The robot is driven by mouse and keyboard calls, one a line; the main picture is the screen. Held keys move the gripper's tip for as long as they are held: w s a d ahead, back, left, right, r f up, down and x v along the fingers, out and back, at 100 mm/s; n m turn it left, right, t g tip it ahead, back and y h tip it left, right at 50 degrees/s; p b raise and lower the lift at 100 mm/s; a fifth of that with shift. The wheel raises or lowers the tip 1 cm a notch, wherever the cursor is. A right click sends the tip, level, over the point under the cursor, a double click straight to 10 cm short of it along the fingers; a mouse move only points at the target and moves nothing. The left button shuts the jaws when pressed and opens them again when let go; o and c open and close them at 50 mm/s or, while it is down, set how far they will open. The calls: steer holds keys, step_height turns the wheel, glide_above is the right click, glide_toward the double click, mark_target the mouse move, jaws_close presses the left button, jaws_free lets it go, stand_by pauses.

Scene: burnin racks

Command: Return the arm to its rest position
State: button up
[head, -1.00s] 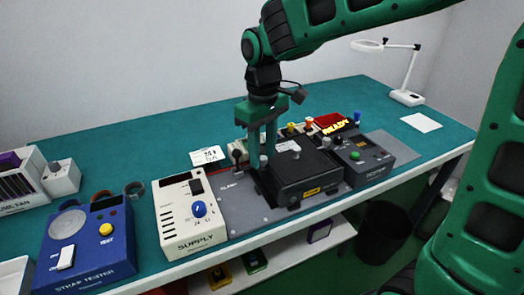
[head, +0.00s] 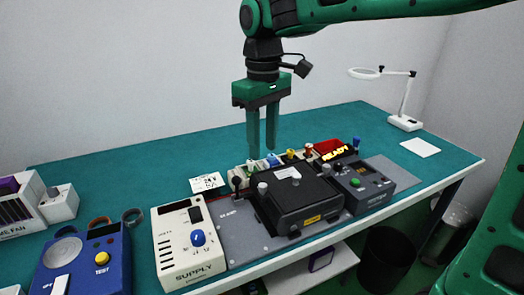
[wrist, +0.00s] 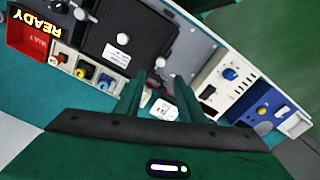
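My gripper (head: 263,138) is green and points straight down above the back edge of the black box fixture (head: 300,199). Its two fingers are apart, with a gap between them and nothing held. In the wrist view the two fingers (wrist: 158,105) also stand apart, with the table and a small white card (wrist: 164,108) visible between them. My green arm reaches in from the upper right. The gripper is clear of the fixture and the table.
A cream SUPPLY unit (head: 188,244) and a blue strap tester (head: 95,262) stand left of the fixture. A magnifier lamp (head: 405,121) is at the far right. The back-left table is clear.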

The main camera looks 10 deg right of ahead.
steer(key=s+d+f+m, duration=0.3)
steer(key=s+d+m, duration=0.1)
steer(key=d, duration=0.6)
steer(key=s+d+f+m, duration=0.2)
steer(key=s+d+m, duration=0.15)
steer(key=d, duration=0.65)
steer(key=s+d+f+m, duration=0.3)
steer(key=s+d+f, duration=0.1)
steer(key=s, duration=0.4)
steer(key=s+d+f+m, duration=0.3)
steer(key=s+d+f, duration=0.1)
steer(key=s, duration=0.4)
steer(key=shift+d, duration=0.8)
steer(key=shift+r, duration=0.1)
steer(key=shift+w+f, duration=0.25)
steer(key=shift+w, duration=0.4)
